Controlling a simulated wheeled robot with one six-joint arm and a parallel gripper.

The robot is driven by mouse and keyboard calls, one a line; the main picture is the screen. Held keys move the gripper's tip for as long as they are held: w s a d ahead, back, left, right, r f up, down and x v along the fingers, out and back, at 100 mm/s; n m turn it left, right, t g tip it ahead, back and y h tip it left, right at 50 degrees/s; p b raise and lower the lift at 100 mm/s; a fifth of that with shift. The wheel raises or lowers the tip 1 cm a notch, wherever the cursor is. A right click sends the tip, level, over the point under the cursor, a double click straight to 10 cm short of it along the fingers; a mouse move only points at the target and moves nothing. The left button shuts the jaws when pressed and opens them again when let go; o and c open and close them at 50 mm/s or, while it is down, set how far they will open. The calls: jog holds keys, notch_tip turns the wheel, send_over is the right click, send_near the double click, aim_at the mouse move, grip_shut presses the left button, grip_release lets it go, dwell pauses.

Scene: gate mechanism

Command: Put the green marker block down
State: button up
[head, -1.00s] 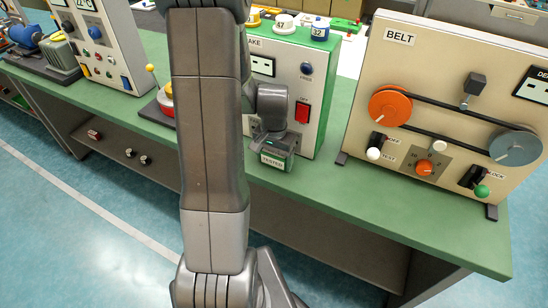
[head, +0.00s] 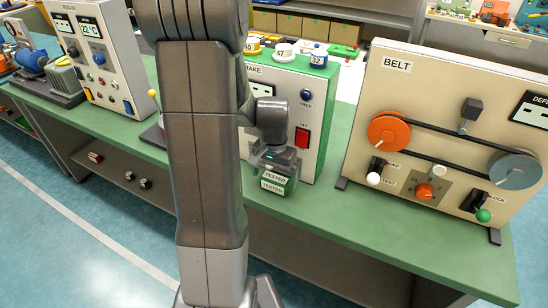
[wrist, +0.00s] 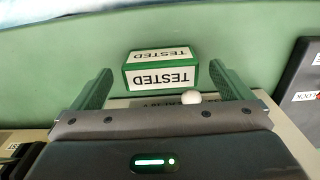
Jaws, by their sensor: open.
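The green marker block (head: 275,185), with white "TESTED" labels on it, sits on the green bench top (head: 335,210) near its front edge, in front of the BRAKE panel (head: 318,115). My gripper (head: 276,160) is just above and behind the block in the head view. In the wrist view the block (wrist: 161,71) lies beyond and between the two spread fingers, with a gap visible on each side. The jaws are open and hold nothing. The block's underside is hidden.
The BELT panel (head: 455,90) stands on the bench to the right, with knobs and levers facing out. A white knob (wrist: 191,97) shows close to my gripper in the wrist view. Another instrument panel (head: 95,60) stands left. Bare bench lies between the BRAKE and BELT panels.

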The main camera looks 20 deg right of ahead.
aim_at(274, 179)
notch_tip(274, 179, up, 8)
dwell(0.5)
notch_tip(274, 179, down, 12)
jog(key=shift+r, duration=0.1)
jog(key=shift+w+r, duration=0.1)
jog(key=shift+r, duration=0.65)
